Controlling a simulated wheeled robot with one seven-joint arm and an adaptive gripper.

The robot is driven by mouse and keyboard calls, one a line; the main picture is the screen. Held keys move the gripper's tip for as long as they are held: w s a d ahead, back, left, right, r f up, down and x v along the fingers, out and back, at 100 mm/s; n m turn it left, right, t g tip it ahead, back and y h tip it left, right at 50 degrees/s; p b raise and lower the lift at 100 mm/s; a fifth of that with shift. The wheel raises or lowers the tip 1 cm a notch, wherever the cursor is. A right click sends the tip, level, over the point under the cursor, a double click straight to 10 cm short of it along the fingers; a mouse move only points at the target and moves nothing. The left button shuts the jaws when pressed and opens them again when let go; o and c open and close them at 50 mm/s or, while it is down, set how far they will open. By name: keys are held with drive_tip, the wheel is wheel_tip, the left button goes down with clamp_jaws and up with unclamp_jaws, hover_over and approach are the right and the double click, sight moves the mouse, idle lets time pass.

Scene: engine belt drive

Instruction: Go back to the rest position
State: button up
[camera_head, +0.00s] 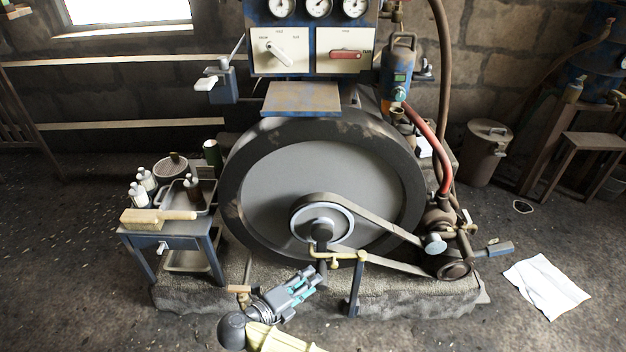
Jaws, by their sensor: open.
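My gripper (309,275) shows at the lower middle of the head view, in front of the large dark flywheel (275,185). Its fingers are apart and I see nothing held between them. My pale yellow arm reaches up to it from the bottom edge. A flat belt (385,221) runs from the light hub pulley (300,222) of the flywheel to the small pulley (454,269) at the lower right. A brass-coloured bracket or lever (347,256) on a blue post stands just right of my fingertips. I cannot tell whether they touch.
A blue side table (172,240) with a brush (158,217) and bottles stands left. A control panel (312,50) with gauges and switches rises behind the flywheel. A white cloth (545,286) lies on the floor at right. The floor at front left looks free.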

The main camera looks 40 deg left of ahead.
drive_tip(key=shift+s+r, duration=0.1)
drive_tip(key=shift+s, duration=0.3)
idle(0.4)
